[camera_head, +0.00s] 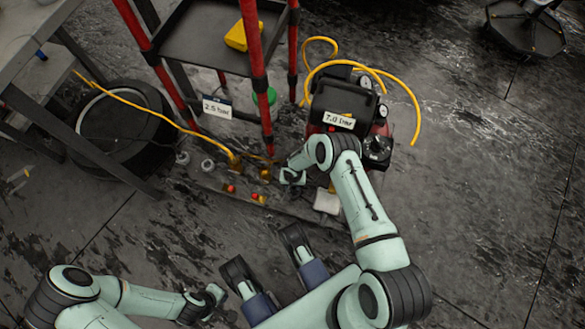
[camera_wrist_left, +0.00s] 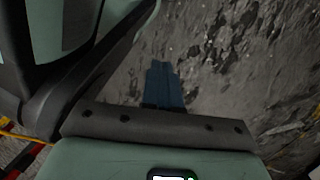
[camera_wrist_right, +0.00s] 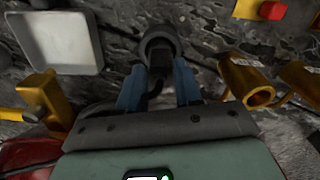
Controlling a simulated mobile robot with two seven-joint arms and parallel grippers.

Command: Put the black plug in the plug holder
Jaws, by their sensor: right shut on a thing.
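My right gripper (camera_head: 291,178) is low over the floor-level rail beside the compressor. In the right wrist view its two blue fingers (camera_wrist_right: 158,84) are shut on a dark stem, with a round black head beyond it that looks like the black plug (camera_wrist_right: 158,42). A brass tubular holder (camera_wrist_right: 245,82) is just right of the plug, apart from it; a second brass holder (camera_wrist_right: 300,78) is farther right. I cannot tell which is the plug holder. My left gripper (camera_head: 212,297) is at the lower left, away from these; its blue fingers (camera_wrist_left: 164,82) are together and empty.
The compressor (camera_head: 345,100) with a 7.0 bar label stands behind my right gripper. A red-legged cart (camera_head: 200,40), yellow hose (camera_head: 150,105) and tyre (camera_head: 125,130) are left. A white square tray (camera_wrist_right: 58,40) lies left of the plug. Open floor is right.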

